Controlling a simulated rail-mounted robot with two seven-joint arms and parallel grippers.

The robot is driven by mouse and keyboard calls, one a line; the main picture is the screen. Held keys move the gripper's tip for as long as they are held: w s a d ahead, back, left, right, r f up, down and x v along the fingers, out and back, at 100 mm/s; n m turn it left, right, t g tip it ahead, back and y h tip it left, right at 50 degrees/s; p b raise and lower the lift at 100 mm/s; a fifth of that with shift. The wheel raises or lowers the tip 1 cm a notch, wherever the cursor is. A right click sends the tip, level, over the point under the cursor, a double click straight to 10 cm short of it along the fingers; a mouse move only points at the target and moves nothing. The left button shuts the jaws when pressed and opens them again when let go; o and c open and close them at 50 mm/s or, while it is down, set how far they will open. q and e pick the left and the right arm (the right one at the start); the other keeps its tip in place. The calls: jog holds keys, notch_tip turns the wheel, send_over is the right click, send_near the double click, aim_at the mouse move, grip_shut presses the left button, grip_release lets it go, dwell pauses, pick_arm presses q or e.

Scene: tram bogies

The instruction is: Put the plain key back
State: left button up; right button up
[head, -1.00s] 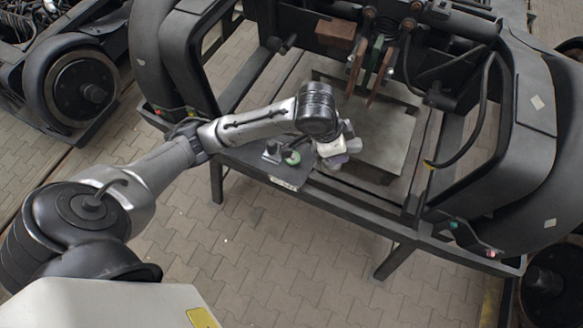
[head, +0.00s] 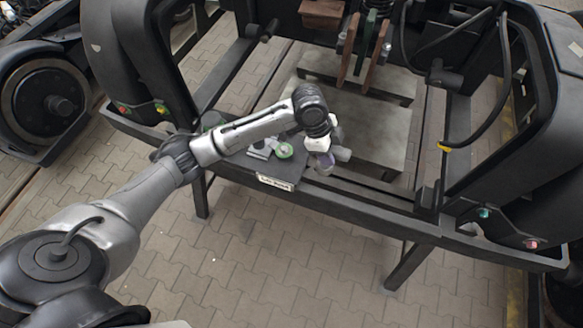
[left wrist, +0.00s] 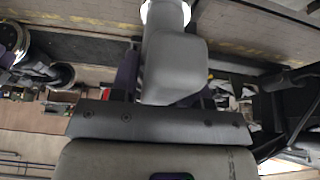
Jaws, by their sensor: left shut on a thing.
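My left gripper (head: 325,160) hangs over the front beam of the bogie frame, just right of a small dark shelf (head: 290,172). I cannot make out a key's shape. In the left wrist view a grey block (left wrist: 172,68) covers the middle, with purple (left wrist: 127,76) beside it. A pale label plate (head: 275,183) is on the shelf's front edge.
Brown pads (head: 365,45) hang at the back of the frame. A hose with a yellow end (head: 445,146) curves at the right. A flat grey plate (head: 355,125) lies beyond the front beam. Paved floor (head: 270,255) in front is clear.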

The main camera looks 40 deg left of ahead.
pick_arm(q)
jog(key=s+a+f, duration=0.2)
jog(key=a+f, duration=0.8)
jog(key=a, duration=0.1)
jog(key=shift+f, duration=0.4)
jog(key=shift+a, duration=0.1)
jog(key=shift+s+f, duration=0.1)
jog(key=shift+f, duration=0.1)
jog(key=o, duration=1.2)
jog(key=v, duration=1.2)
jog(key=shift+r, duration=0.2)
